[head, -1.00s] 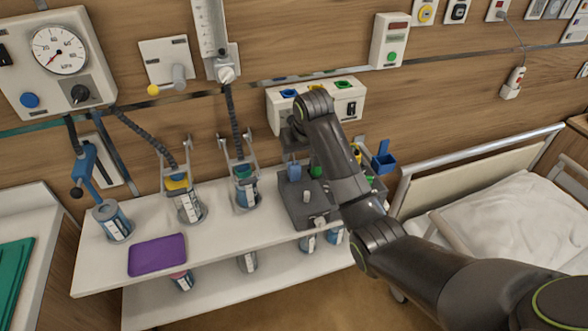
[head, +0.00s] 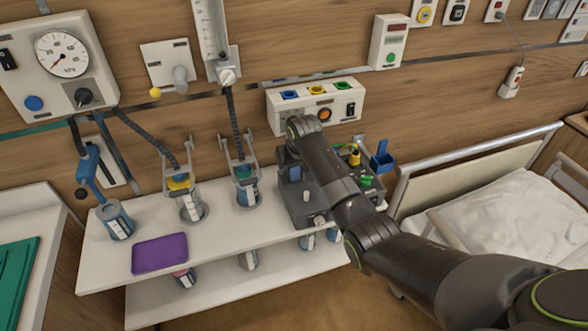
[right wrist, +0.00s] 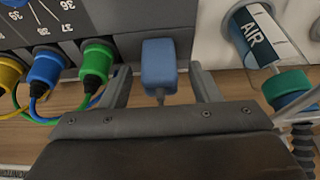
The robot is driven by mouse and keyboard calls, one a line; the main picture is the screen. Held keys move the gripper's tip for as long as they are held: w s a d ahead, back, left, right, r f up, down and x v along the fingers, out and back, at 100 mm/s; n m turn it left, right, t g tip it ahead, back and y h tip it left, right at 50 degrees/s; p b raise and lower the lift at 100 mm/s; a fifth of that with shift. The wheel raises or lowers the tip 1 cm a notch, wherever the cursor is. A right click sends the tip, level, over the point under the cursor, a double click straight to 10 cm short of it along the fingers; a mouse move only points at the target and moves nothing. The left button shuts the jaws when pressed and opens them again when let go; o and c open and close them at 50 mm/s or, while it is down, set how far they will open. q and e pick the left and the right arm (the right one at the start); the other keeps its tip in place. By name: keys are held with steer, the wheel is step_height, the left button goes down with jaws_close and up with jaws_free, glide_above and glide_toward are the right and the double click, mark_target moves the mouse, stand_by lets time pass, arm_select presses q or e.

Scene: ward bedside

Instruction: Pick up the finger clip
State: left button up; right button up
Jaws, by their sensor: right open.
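The blue finger clip (head: 295,173) is at the left part of the dark grey monitor unit (head: 300,212) on the shelf. In the right wrist view the clip (right wrist: 158,64) stands between the two fingers of my right gripper (right wrist: 160,72), with a gap on each side. The right gripper is open and holds nothing. In the head view the gripper (head: 284,157) is by the clip, partly hidden by my own wrist. My left gripper is not in view.
Yellow, blue and green plugs (right wrist: 97,62) with cables sit left of the clip. A bottle labelled AIR (right wrist: 256,35) is close on the right. A blue holder (head: 382,160) is beside the unit. A purple pad (head: 160,254) lies on the white shelf (head: 232,232).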

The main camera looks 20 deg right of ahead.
steer(key=c, duration=1)
steer(key=shift+r, duration=0.15)
steer(key=shift+c, duration=0.2)
